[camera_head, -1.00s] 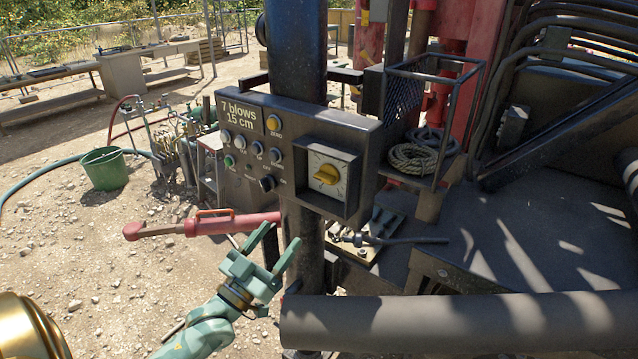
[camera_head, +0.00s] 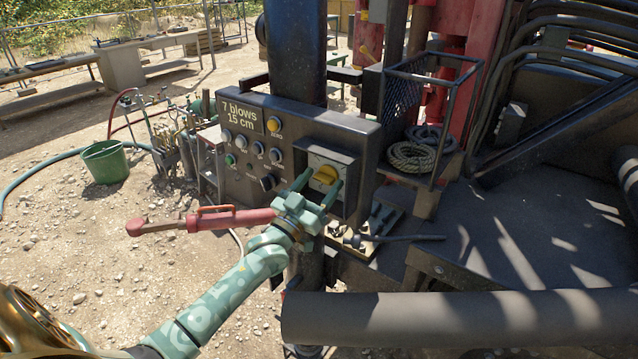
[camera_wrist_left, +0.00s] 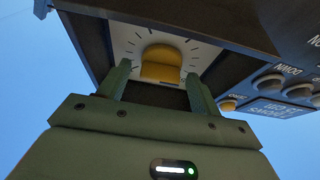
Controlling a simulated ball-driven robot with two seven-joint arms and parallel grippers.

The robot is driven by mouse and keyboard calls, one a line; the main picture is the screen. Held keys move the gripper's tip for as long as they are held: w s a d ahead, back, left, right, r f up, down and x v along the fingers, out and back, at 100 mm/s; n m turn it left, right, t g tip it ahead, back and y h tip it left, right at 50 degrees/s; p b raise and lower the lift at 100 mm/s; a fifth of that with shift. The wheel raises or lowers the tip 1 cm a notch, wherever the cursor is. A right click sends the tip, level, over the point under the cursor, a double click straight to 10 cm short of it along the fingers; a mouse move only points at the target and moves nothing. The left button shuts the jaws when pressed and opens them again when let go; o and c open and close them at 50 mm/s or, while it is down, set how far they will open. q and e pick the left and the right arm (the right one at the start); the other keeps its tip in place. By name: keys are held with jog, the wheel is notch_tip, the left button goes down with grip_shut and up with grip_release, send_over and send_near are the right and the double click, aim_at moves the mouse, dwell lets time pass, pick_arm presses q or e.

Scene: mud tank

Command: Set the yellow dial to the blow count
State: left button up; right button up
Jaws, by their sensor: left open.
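The yellow dial (camera_head: 326,174) sits on a pale square scale plate in a dark box at the right end of the control panel (camera_head: 355,127). A sign on the panel reads "7 blows 15 cm" (camera_head: 240,115). My green left gripper (camera_head: 318,184) is open in front of the dial, its fingers to either side of it. In the left wrist view the dial (camera_wrist_left: 161,64) shows beyond and between the two fingertips (camera_wrist_left: 158,80), and I see no contact. Tick marks ring the dial; its numbers are too small to read. My right gripper is not in view.
Several push buttons (camera_head: 257,148) and a black knob (camera_head: 268,182) are left of the dial. A red tool (camera_head: 230,220) juts out below the panel, close to my left arm. A thick dark cylinder (camera_head: 460,318) lies in front. Coiled rope (camera_head: 412,156) sits in a basket at right.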

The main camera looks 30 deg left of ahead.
pick_arm(q)
jog(key=shift+s, duration=0.1)
jog(key=c, duration=1)
jog(key=shift+o, duration=0.2)
jog(key=shift+m, duration=0.4)
jog(key=m+h, duration=0.2)
jog(key=m, duration=0.1)
jog(key=shift+a+m+g, duration=0.15)
jog(key=shift+m+g, duration=0.15)
jog(key=shift+m, duration=0.1)
jog(key=m+h, duration=0.1)
jog(key=m, duration=0.2)
jog(key=m+g+h, duration=0.1)
jog(key=m+h, duration=0.1)
jog(key=m, duration=0.1)
jog(key=shift+a+r+g, duration=0.1)
jog(key=shift+r+g, duration=0.1)
jog(key=shift+g, duration=0.1)
jog(key=m, duration=0.2)
jog(key=m+g+h, duration=0.1)
jog(key=m, duration=0.1)
jog(key=shift+r+m+g, duration=0.1)
jog(key=shift+m+g, duration=0.2)
jog(key=shift+m, duration=0.1)
jog(key=m+g+p, duration=0.1)
jog(key=m, duration=0.3)
jog(key=shift+g+p, duration=0.4)
jog(key=shift+m+h, duration=0.3)
jog(key=shift+m, duration=0.2)
